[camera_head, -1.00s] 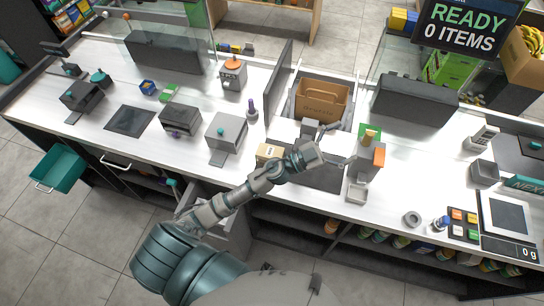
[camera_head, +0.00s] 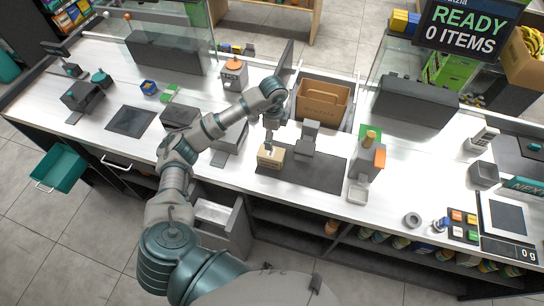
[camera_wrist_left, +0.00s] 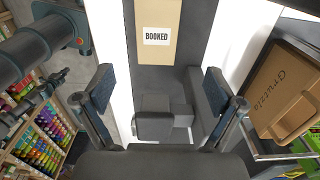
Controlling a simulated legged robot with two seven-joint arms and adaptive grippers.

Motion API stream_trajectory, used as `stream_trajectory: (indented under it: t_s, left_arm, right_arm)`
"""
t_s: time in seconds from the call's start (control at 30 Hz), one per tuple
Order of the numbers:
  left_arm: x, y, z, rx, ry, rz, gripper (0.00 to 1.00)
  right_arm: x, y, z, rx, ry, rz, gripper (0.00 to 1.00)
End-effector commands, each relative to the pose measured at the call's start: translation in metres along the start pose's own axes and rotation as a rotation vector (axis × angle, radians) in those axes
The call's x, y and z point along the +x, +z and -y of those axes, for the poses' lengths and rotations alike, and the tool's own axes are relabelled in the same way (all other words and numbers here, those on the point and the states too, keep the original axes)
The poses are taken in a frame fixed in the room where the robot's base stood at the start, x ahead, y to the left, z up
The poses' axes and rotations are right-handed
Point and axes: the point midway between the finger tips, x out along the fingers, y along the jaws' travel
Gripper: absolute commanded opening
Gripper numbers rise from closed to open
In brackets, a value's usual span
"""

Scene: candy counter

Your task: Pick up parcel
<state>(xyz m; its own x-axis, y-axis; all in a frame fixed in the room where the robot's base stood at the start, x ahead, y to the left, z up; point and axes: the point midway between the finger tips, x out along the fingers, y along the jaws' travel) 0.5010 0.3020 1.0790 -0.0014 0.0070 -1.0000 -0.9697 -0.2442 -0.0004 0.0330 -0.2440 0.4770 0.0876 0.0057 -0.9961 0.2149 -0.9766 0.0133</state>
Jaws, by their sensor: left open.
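The parcel (camera_head: 271,158) is a small tan box on the dark mat of the white counter, near the front edge. In the left wrist view the parcel (camera_wrist_left: 157,52) lies at the top with a white "BOOKED" label and is partly cut off by the frame. My left gripper (camera_head: 269,141) points down at the parcel from above; whether it touches is hard to tell in the head view. In the left wrist view my left gripper (camera_wrist_left: 157,88) is open, its fingers wide apart with nothing held between them. My right gripper does not show.
A grey stepped device (camera_head: 309,136) stands on the mat (camera_head: 315,175), just right of the parcel. An open brown carton (camera_head: 322,99) sits behind it. A grey unit with an orange part (camera_head: 369,160) stands further right. An upright dark panel (camera_head: 284,68) rises behind the arm.

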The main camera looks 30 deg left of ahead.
Motion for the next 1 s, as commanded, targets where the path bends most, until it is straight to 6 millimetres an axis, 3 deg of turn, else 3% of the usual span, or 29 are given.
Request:
stream_trajectory:
  t_s: [0.1, 0.3, 0.57, 0.8, 1.0]
  left_arm:
    - [0.030, 0.002, -0.001, 0.000, 0.006, -0.001, 0.94]
    - [0.069, 0.001, -0.001, 0.001, 0.003, -0.004, 0.94]
    - [0.091, 0.001, -0.003, 0.004, 0.003, -0.003, 0.94]
    - [0.127, 0.000, -0.006, 0.003, 0.002, -0.004, 0.94]
    - [0.136, 0.001, -0.005, 0.004, 0.000, -0.004, 0.94]
  right_arm:
    - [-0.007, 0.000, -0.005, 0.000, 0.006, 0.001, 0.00]
    - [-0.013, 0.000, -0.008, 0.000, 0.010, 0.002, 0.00]
    - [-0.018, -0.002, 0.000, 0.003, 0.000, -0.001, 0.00]
    - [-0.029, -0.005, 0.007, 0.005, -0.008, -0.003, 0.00]
    - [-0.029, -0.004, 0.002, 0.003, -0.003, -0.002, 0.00]
